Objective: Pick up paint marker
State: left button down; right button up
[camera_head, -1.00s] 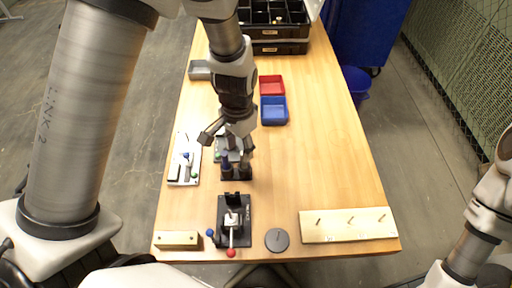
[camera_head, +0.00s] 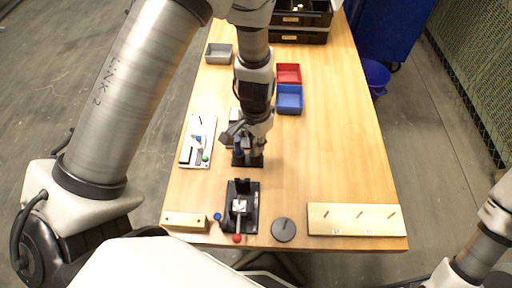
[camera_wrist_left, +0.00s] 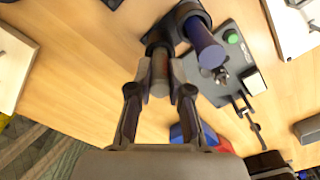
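The paint marker (camera_wrist_left: 159,72) appears to be the grey-brown upright cylinder between my left gripper's fingertips in the left wrist view. It stands in a black holder (camera_wrist_left: 180,17), next to a thicker dark blue cylinder (camera_wrist_left: 205,45). My left gripper (camera_wrist_left: 160,82) has its fingers drawn in against both sides of the marker, with no clear gap. In the head view my left gripper (camera_head: 246,143) is low over the black holder (camera_head: 241,160) and largely hides the marker. My right gripper is outside the head view.
A black fixture with a red-ended lever (camera_head: 240,208) stands nearer the front, beside a grey disc (camera_head: 283,230) and a pegged wooden board (camera_head: 330,228). A white panel (camera_head: 198,140) lies left. Blue (camera_head: 289,113) and red (camera_head: 288,82) bins stand behind. The table's right side is clear.

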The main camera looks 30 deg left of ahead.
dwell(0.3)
pick_arm(q)
notch_tip(320, 180, up, 10)
dwell(0.3)
